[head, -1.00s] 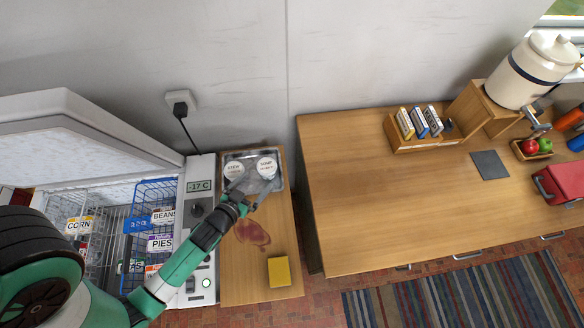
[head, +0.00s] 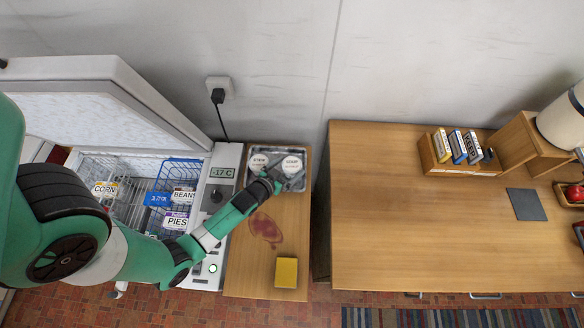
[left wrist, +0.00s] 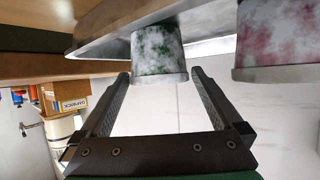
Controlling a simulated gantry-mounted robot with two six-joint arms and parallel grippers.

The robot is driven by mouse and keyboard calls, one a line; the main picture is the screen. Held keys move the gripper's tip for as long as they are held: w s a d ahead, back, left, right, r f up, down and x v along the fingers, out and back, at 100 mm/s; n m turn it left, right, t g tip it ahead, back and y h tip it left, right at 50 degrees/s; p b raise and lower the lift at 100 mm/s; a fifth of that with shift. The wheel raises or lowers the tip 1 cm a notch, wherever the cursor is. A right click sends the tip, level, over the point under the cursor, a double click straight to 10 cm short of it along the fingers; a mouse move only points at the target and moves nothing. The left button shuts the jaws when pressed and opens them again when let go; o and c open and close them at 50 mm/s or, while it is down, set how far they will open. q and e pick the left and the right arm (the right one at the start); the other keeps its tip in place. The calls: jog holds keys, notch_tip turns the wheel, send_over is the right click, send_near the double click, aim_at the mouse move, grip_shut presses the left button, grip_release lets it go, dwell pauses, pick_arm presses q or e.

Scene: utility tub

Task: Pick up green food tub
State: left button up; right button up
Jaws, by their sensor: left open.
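The green food tub appears in the left wrist view as a frosted tub with green patches (left wrist: 158,45), seen upside down. It appears to be the white-lidded tub labelled SOUP (head: 292,162) in the head view, on a metal tray (head: 252,183). A frosted tub with reddish patches (left wrist: 275,40) is beside it, seemingly the one labelled STEW (head: 259,160). My left gripper (head: 292,180) is open at the near side of the SOUP tub. In the wrist view its fingertips (left wrist: 160,74) lie either side of the green tub's lid end. Contact cannot be told. My right gripper is not in view.
The narrow wooden counter (head: 290,225) holds a red stain (head: 265,228) and a yellow sponge-like block (head: 287,272). An open freezer with baskets (head: 180,172) is at the left. The wall is close behind the tray. A wide wooden desk (head: 430,230) is at the right, mostly clear.

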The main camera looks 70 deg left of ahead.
aim_at(292, 165)
pick_arm(q)
jog(key=shift+x, duration=1.05)
jog(key=c, duration=1.3)
jog(key=shift+d, duration=0.1)
jog(key=shift+c, duration=0.2)
jog(key=shift+r, duration=0.1)
jog(key=shift+r, duration=0.25)
notch_tip(292, 165, up, 3)
jog(key=shift+f+p, duration=0.15)
jog(key=shift+p, duration=0.7)
jog(key=w+r+p+v, duration=0.1)
jog(key=r+v, duration=0.1)
jog(key=v, duration=1.4)
jog(key=shift+d+r, duration=0.3)
jog(key=shift+d, duration=0.05)
